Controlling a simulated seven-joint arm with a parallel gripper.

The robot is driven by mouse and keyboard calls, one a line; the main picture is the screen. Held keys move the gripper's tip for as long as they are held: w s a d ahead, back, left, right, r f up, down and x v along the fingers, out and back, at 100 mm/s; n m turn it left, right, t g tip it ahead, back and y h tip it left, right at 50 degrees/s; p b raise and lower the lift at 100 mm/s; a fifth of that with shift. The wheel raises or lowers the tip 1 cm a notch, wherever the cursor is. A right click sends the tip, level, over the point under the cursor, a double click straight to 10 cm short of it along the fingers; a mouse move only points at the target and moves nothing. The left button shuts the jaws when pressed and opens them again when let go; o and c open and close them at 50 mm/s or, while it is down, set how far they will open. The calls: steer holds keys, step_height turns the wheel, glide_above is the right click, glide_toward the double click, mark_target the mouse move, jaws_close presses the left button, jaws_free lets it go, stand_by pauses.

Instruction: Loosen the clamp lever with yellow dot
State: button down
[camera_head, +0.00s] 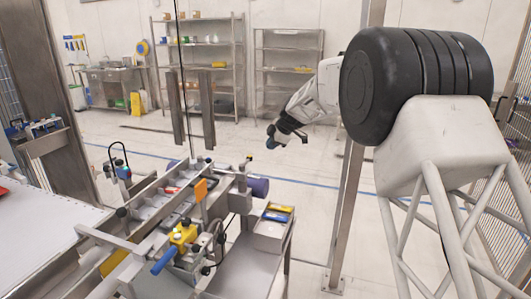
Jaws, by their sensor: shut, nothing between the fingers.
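The machine (150,207) in the lower left is a metal conveyor-like frame with rails and several small dark knobs or levers. A yellow fitting (183,235) with a blue handle (164,261) is at its near end. A small dark lever or knob (248,158) stands at its far right corner. The yellow dot is too small to make out, so I cannot tell which lever carries it. My gripper (273,139) hangs in the air right of and above the far end of the machine, apart from it. It is small in view, shut and empty.
A grey box (271,232) with blue and yellow items stands right of the machine. A metal post (351,190) rises right of the gripper. Shelves (200,60) and a workbench (118,85) stand far back.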

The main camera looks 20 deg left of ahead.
steer(key=shift+w+d+r, duration=0.1)
steer(key=shift+d+r, duration=0.5)
steer(key=shift+r, duration=0.25)
steer(key=s+d+r+m+h, duration=0.1)
steer(key=s+d+r+m, duration=0.25)
steer(key=s+d, duration=0.55)
steer(key=s+d+r+m+h, duration=0.1)
steer(key=s+d+r+m, duration=0.25)
steer(key=s+d, duration=0.6)
steer(key=s+d+r+m+h, duration=0.1)
steer(key=s+d+r+m, duration=0.2)
steer(key=s+d+m, duration=0.55)
steer(key=s+d+f+m+h, duration=0.1)
steer(key=s+d+f+m, duration=0.2)
steer(key=s+d, duration=0.4)
steer(key=s+d+f+m+h, duration=0.1)
steer(key=s+d+f+m, duration=0.2)
steer(key=s+d, duration=0.4)
steer(key=s+d+f+m+h, duration=0.1)
steer(key=s+d+f+m, duration=0.2)
steer(key=s, duration=1.6)
steer(key=d, duration=0.4)
steer(key=shift+s+t+h, duration=0.35)
steer(key=shift+t+h, duration=0.05)
